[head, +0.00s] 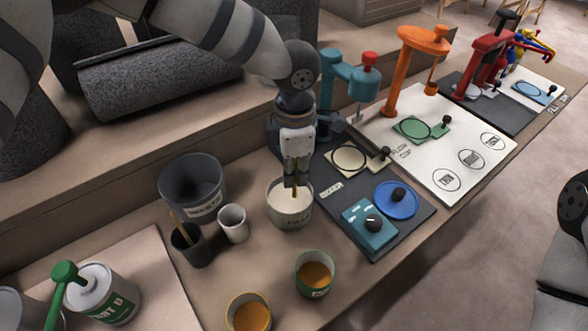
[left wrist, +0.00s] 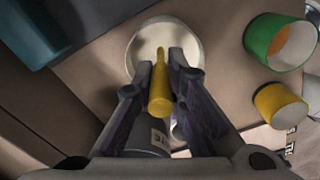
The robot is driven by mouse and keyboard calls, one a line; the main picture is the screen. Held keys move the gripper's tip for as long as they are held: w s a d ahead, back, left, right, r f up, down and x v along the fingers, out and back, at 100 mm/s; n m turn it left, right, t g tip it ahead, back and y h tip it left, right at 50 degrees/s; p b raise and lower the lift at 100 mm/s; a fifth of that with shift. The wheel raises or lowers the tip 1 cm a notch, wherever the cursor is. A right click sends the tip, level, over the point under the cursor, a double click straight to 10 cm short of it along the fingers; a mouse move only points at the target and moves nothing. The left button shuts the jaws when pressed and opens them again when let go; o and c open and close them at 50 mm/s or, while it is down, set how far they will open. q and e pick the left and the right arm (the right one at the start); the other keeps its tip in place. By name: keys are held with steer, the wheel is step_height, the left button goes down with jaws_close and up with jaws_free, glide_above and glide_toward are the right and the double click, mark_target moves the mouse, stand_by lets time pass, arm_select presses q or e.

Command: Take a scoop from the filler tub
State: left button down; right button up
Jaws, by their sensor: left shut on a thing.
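The filler tub (head: 290,214) is a pale round tub with whitish contents, standing near the middle of the bench in the head view. It also shows at the top of the left wrist view (left wrist: 138,50). My left gripper (head: 296,178) is right above the tub, pointing down. It is shut on a tool with a yellow-brown handle (left wrist: 160,88), which I take to be the scoop. The handle's far end reaches over the tub's mouth in the left wrist view. The tool's working end is hidden, so I cannot tell whether it touches the filler. My right gripper is out of view.
A dark bucket (head: 192,187), a white cup (head: 233,222) and a dark cup (head: 192,245) with a stick stand left of the tub. Green (head: 313,281) and yellow (head: 248,314) cups stand in front. A teal dial box (head: 368,228) and a teal stand (head: 350,78) are on the right.

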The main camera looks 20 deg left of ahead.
arm_select(q)
step_height(320, 180, up, 6)
steer(key=shift+f+p, duration=0.15)
steer(key=shift+p, duration=0.75)
steer(key=shift+r+p, duration=0.6)
steer(key=shift+r, duration=1.9)
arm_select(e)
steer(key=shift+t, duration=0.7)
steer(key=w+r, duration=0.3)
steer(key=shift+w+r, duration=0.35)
